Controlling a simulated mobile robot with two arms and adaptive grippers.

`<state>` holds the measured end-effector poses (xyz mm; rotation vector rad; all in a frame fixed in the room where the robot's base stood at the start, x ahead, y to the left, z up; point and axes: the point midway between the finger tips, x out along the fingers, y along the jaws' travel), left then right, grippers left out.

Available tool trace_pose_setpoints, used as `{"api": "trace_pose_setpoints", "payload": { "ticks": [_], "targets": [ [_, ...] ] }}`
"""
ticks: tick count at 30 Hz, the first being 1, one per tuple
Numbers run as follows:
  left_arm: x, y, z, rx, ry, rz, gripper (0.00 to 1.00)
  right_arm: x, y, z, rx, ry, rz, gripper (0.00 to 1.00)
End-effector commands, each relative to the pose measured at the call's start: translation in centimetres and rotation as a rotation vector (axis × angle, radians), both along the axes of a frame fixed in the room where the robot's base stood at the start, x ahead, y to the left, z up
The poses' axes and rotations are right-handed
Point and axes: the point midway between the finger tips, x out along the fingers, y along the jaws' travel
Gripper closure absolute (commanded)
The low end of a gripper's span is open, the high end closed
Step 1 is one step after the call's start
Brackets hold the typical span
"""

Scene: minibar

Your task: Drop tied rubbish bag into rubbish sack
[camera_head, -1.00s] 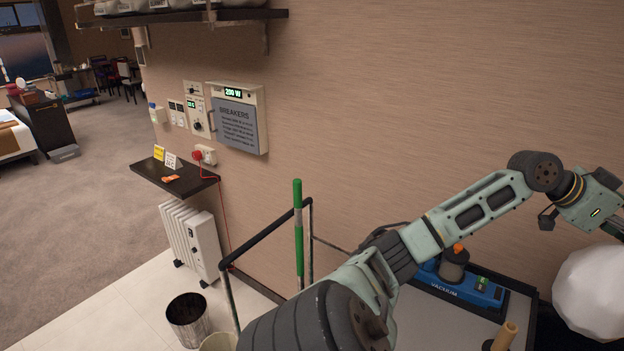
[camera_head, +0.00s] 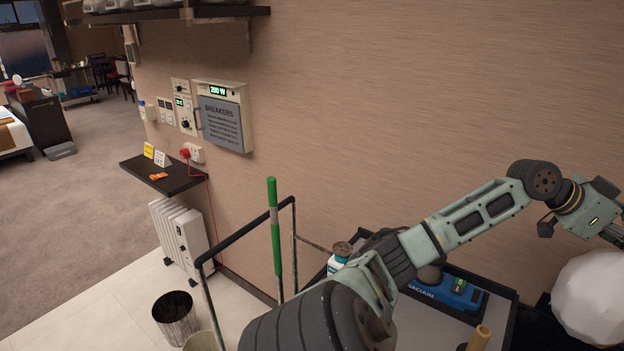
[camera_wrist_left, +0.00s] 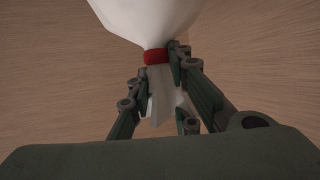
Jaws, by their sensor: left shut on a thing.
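The tied rubbish bag (camera_head: 592,298) is white and rounded, at the right edge of the head view, hanging below my left wrist. In the left wrist view the bag (camera_wrist_left: 146,18) fills the top, with a red tie (camera_wrist_left: 156,57) round its neck. My left gripper (camera_wrist_left: 160,82) is shut on the gathered neck by the tie. In the head view its fingers are mostly cut off at the right edge. A black area (camera_head: 540,326) beside and below the bag may be the rubbish sack; its opening cannot be made out. My right gripper is not in view.
A cart tray with a blue vacuum (camera_head: 455,294) lies beyond my arm. A green-handled pole (camera_head: 274,235) and dark cart rail (camera_head: 243,237) stand left of it. A metal bin (camera_head: 176,318) and white heater (camera_head: 180,238) stand on the floor. The wall (camera_head: 400,100) is close behind.

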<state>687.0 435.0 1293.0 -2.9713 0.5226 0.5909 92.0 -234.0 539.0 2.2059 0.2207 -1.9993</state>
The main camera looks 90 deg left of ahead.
Motion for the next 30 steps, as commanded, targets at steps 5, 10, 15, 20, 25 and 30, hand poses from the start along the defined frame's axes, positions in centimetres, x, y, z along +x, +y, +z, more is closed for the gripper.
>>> {"api": "trace_pose_setpoints", "payload": {
  "ticks": [5, 10, 15, 20, 25, 30],
  "targets": [
    [0.0, 0.0, -2.3, -0.002, -0.001, 0.001, 1.00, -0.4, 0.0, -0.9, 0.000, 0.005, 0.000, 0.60],
    [0.0, 0.0, -4.1, -0.002, -0.003, 0.000, 1.00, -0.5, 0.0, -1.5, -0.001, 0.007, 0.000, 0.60],
    [0.0, 0.0, -4.9, -0.002, -0.004, 0.001, 1.00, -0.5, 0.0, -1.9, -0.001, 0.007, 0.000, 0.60],
    [0.0, 0.0, -6.3, -0.002, -0.004, 0.001, 1.00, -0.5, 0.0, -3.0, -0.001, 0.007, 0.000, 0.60],
    [0.0, 0.0, -8.4, -0.002, -0.003, 0.000, 1.00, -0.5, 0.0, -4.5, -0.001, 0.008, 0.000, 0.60],
    [0.0, 0.0, -10.0, -0.002, -0.002, 0.002, 1.00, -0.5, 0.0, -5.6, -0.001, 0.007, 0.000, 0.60]
  ]
}}
